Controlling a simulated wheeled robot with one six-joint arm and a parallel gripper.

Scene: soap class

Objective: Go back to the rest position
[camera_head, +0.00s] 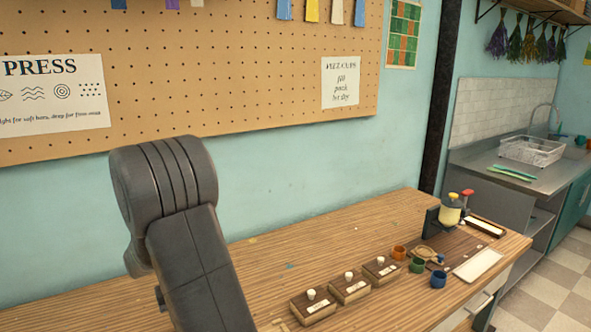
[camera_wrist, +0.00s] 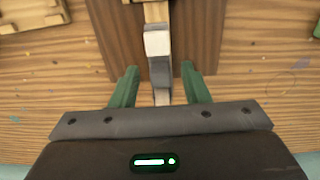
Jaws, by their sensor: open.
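My gripper (camera_wrist: 159,82) shows in the wrist view with two green fingers spread apart. It is open. A pale and grey narrow object (camera_wrist: 158,45) with a wooden upper part lies beyond and between the fingers in the picture; a gap shows on each side of it. I cannot tell how far below the fingers it is. It lies over a dark brown board (camera_wrist: 115,30) on the wooden table (camera_wrist: 255,75). In the head view my arm rises at the left, and my gripper is hidden there.
In the head view the workbench (camera_head: 260,260) holds several wooden blocks with white knobs (camera_head: 313,305), an orange cup (camera_head: 399,253), a green cup (camera_head: 417,265), a blue cup (camera_head: 438,280), a white tray (camera_head: 478,265) and a yellow pump bottle (camera_head: 450,212). A pegboard (camera_head: 230,70) hangs behind.

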